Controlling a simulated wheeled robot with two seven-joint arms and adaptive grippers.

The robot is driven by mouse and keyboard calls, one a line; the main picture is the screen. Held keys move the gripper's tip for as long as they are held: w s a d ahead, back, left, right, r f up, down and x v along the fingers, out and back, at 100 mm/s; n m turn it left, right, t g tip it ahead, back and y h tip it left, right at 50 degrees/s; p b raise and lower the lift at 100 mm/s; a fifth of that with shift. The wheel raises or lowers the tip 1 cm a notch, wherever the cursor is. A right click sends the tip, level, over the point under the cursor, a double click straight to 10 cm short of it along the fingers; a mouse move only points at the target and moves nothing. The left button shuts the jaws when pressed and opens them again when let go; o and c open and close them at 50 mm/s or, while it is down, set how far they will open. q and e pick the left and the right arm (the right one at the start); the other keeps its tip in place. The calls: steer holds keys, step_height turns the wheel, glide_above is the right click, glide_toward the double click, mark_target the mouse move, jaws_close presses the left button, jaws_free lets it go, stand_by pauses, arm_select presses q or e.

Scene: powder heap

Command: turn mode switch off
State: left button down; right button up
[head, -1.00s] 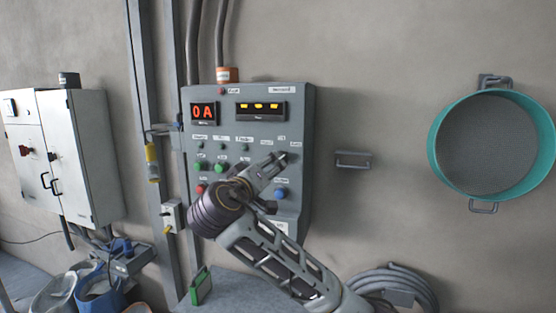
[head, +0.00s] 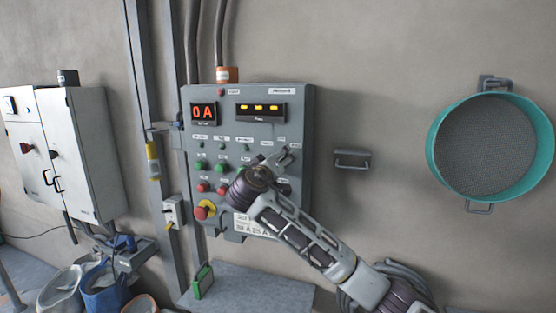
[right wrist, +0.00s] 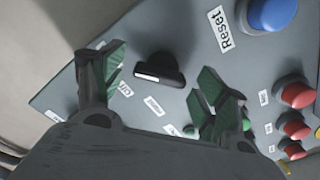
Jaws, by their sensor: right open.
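The mode switch (right wrist: 165,70) is a black rotary knob with a white mark on its front, on the grey control panel (head: 303,135). It shows in the right wrist view; in the head view my gripper and wrist cover its place. My right gripper (head: 281,158) is at the panel's right side. In the right wrist view its green-padded fingers (right wrist: 160,84) stand apart, one on each side of the knob, with gaps between them and it. My left gripper is out of view.
A red emergency stop on yellow (head: 205,209) sits low on the panel. A wall handle (head: 352,159) and a teal sieve (head: 433,140) hang at right.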

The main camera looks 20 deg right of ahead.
steer(key=shift+w+d, duration=0.1)
steer(key=shift+w, duration=0.05)
steer(key=c, duration=1)
steer(key=shift+n, duration=4.9)
